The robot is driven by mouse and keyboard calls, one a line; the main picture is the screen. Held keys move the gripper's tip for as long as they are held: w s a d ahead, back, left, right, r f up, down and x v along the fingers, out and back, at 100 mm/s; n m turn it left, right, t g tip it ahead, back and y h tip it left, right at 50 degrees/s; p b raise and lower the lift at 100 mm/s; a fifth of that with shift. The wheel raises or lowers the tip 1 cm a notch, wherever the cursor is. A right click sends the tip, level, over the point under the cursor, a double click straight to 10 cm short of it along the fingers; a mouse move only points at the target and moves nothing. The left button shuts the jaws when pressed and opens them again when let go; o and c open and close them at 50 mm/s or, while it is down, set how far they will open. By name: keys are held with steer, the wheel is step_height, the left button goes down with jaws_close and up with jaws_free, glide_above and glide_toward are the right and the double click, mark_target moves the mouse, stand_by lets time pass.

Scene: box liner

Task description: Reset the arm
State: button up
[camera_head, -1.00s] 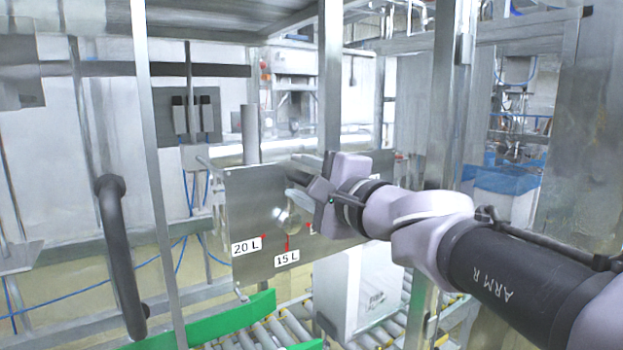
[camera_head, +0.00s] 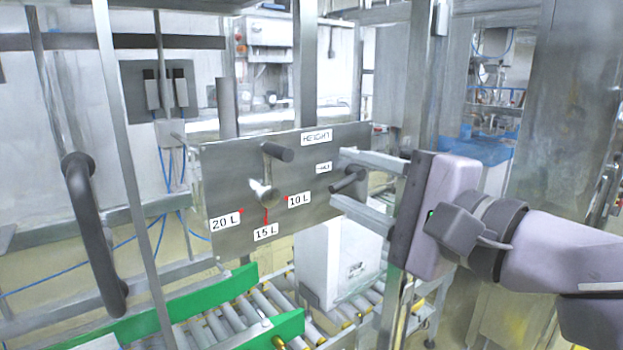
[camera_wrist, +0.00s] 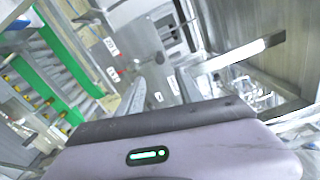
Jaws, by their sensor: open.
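My gripper (camera_head: 338,178) is open in the head view, right of the metal panel (camera_head: 230,165), with its two fingers pointing left at it. A short dark peg handle (camera_head: 349,181) on the panel's right part shows between the fingers. I cannot tell whether they touch it, but they are not closed on it. A lever with a dark grip (camera_head: 277,152) stands over the volume labels 20 L, 15 L and 10 L, left of my gripper and apart from it. In the wrist view the panel (camera_wrist: 125,45) lies ahead of the fingers, seen tilted.
A white box (camera_head: 335,265) stands on the roller conveyor (camera_head: 215,325) below the panel, beside green guide rails (camera_head: 180,305). Upright metal posts (camera_head: 425,75) and a dark curved handle (camera_head: 90,235) frame the opening.

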steer(key=s+a+f+n+g+h+b, duration=0.1)
steer(key=s+a+f+n+g+b, duration=0.1)
steer(key=f, duration=0.6)
steer(key=s+a+f+n+g+h+b, duration=0.1)
steer(key=s+a+f+g, duration=0.15)
steer(key=f, duration=0.55)
steer(key=s+d+f+n+g+h+b, duration=0.1)
steer(key=s+d+f+n+h, duration=0.1)
steer(key=f, duration=0.4)
steer(key=s+d+f+n+g+h+b, duration=0.1)
steer(key=s+d+f+n+g+h, duration=0.1)
steer(key=s+f, duration=0.2)
steer(key=s+d+f+n+g+h+b, duration=0.1)
steer(key=s+d+f+n+h+b, duration=0.1)
steer(key=f, duration=0.8)
steer(key=shift+s+d+g, duration=0.35)
steer(key=shift+s+d, duration=0.1)
steer(key=shift+d, duration=0.1)
steer(key=shift+f, duration=0.1)
